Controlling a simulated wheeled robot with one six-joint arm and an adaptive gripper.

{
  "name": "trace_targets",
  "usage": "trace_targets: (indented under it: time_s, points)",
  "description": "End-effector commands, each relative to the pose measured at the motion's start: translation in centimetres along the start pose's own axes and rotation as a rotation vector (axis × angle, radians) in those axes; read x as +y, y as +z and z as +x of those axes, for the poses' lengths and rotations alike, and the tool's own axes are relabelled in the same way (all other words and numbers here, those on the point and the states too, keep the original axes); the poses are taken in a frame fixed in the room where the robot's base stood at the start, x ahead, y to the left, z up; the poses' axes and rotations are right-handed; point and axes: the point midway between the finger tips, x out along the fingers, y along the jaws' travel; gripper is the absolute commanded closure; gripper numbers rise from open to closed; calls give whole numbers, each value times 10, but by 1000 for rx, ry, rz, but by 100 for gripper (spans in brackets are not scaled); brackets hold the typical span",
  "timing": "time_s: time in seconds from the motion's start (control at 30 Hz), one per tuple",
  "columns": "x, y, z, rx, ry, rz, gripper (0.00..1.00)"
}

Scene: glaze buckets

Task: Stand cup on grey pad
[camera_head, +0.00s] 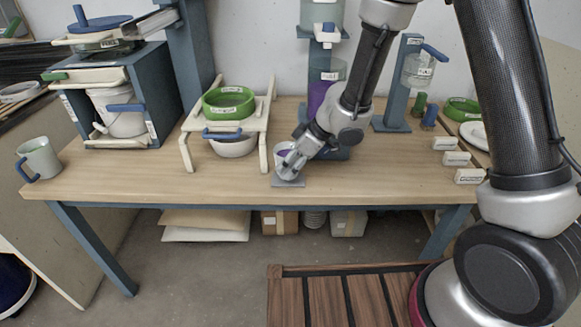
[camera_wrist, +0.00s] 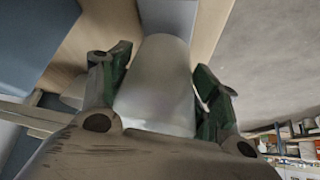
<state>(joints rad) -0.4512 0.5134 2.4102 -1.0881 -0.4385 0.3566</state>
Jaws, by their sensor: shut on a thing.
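The small grey pad (camera_head: 289,183) lies on the table directly below my gripper. In the wrist view a blue-grey flat surface (camera_wrist: 168,14), likely the pad, shows beyond the cup. My fingers hide much of the cup in the head view, and I cannot tell whether its base touches the pad.
A cream stand (camera_head: 188,149) with a green ring (camera_head: 228,102) and a bowl (camera_head: 233,146) is left of the pad. Behind is a dispenser with purple liquid (camera_head: 317,96). A grey mug (camera_head: 39,158) stands far left. White labelled blocks (camera_head: 457,158) stand right. The front table strip is clear.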

Motion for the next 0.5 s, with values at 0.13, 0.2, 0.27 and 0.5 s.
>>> trace_targets:
  time_s: [0.13,0.2,0.27,0.5]
  points:
    - [0,8,14,1,0,1,72]
    - [0,10,15,1,1,0,72]
    - [1,10,15,1,2,-1,72]
    - [0,10,16,1,1,0,72]
